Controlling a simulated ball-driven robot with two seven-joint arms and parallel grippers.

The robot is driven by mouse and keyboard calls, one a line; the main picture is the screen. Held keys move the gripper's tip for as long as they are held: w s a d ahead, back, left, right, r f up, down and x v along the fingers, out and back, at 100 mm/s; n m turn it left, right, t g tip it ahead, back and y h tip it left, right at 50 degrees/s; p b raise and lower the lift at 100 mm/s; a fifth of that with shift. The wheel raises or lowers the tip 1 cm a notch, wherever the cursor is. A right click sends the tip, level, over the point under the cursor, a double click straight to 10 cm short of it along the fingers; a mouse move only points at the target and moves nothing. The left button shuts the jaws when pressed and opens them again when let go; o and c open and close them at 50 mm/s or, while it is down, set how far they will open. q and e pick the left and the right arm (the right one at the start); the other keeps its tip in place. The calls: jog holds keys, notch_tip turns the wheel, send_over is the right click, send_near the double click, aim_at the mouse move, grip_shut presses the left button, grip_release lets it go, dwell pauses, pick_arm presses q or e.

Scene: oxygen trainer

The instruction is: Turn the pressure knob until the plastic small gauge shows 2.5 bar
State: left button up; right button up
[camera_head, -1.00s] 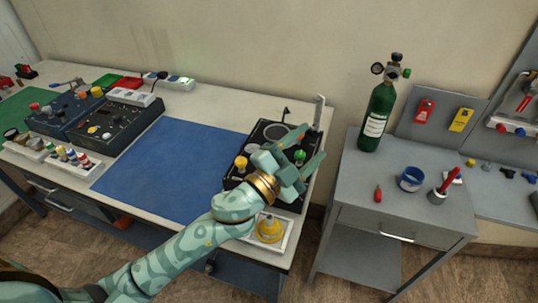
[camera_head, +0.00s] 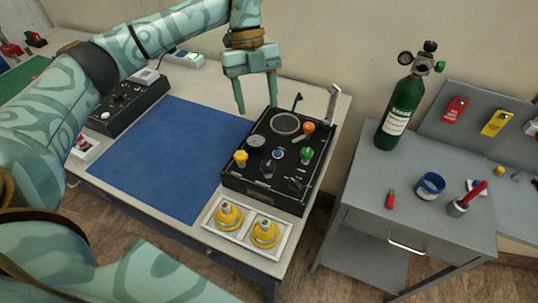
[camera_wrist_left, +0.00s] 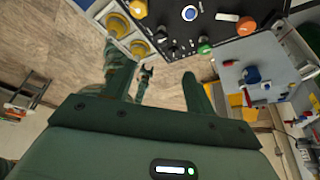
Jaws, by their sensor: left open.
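The black trainer panel (camera_head: 262,178) stands at the table's right end. It carries a yellow knob (camera_head: 240,157), a blue knob (camera_head: 278,154), a green knob (camera_head: 306,155) and an orange knob (camera_head: 308,127). I cannot tell which is the pressure knob. A small round gauge (camera_head: 257,141) sits near the yellow knob; its reading is too small to tell. My left gripper (camera_head: 257,106) is open and empty, behind and above the panel, apart from the knobs. Its wrist view shows the panel's knobs, with the green one (camera_wrist_left: 205,47) beyond the fingers. A small dark gripper (camera_wrist_left: 147,72) shows there, perhaps my right.
A blue mat (camera_head: 165,160) to the left is clear. A grey cabinet (camera_head: 410,200) at right holds a green oxygen cylinder (camera_head: 401,112), a blue cup (camera_head: 430,185) and a red item (camera_head: 391,199).

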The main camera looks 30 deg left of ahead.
aim_at(268, 164)
pick_arm(q)
jog(key=b+x, duration=0.2)
jog(key=x, duration=1.3)
jog(key=shift+d, duration=0.2)
jog(key=c, duration=1)
